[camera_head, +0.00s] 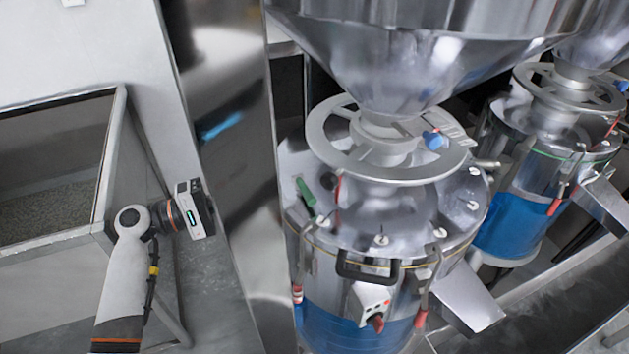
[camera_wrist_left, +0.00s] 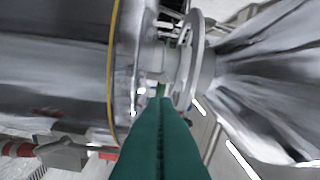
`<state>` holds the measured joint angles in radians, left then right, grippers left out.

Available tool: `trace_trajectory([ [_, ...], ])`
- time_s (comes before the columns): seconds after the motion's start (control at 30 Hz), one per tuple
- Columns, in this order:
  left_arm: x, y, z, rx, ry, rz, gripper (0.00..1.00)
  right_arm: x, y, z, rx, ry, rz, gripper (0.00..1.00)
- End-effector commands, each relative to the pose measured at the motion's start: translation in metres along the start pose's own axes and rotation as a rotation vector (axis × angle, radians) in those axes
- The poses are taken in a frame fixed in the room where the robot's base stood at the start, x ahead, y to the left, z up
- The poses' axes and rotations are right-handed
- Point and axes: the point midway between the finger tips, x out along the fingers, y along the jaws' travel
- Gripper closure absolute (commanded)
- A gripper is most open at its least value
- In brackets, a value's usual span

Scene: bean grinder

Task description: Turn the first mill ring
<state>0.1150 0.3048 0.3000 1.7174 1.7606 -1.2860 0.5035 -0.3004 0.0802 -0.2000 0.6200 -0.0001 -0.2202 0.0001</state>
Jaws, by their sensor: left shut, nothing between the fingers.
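The first mill's ring (camera_head: 330,150) is a grey spoked handwheel around the neck under the large steel hopper in the head view. A small blue part (camera_head: 433,140) sits at its right side. In the left wrist view, turned sideways, the ring (camera_wrist_left: 195,60) stands between the drum and the hopper cone. My left gripper (camera_wrist_left: 160,103) has teal fingers shut together and empty, pointing toward the ring area; contact with it cannot be told. In the head view my left wrist is at the left, and its fingers are not clearly seen. My right gripper is not in view.
The mill drum (camera_head: 350,325) has clamps, a black handle (camera_head: 368,272) and a chute at lower right. A second mill (camera_head: 515,215) is at right, a bin (camera_head: 55,240) at left.

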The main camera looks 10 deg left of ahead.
Motion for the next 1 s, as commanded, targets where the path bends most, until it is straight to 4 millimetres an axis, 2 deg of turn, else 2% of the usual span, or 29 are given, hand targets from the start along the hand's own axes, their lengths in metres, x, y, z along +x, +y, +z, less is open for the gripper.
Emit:
trace_trajectory([
  [0.03,-0.003,-0.019,-0.009,0.019,0.039,-0.032,1.00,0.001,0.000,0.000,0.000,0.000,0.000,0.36],
  [0.1,-0.005,-0.036,-0.019,0.034,0.080,-0.060,1.00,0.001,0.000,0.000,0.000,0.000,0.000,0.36],
  [0.2,-0.004,-0.046,-0.025,0.040,0.105,-0.076,1.00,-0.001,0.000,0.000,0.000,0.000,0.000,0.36],
  [0.37,0.015,-0.050,-0.028,0.037,0.106,-0.079,1.00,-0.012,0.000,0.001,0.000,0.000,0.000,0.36],
  [0.73,0.093,-0.057,-0.036,0.035,0.105,-0.079,1.00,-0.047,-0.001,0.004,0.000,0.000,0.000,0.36],
  [1.0,0.115,-0.054,-0.062,0.036,0.102,-0.076,1.00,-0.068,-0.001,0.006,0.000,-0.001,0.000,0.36],
])
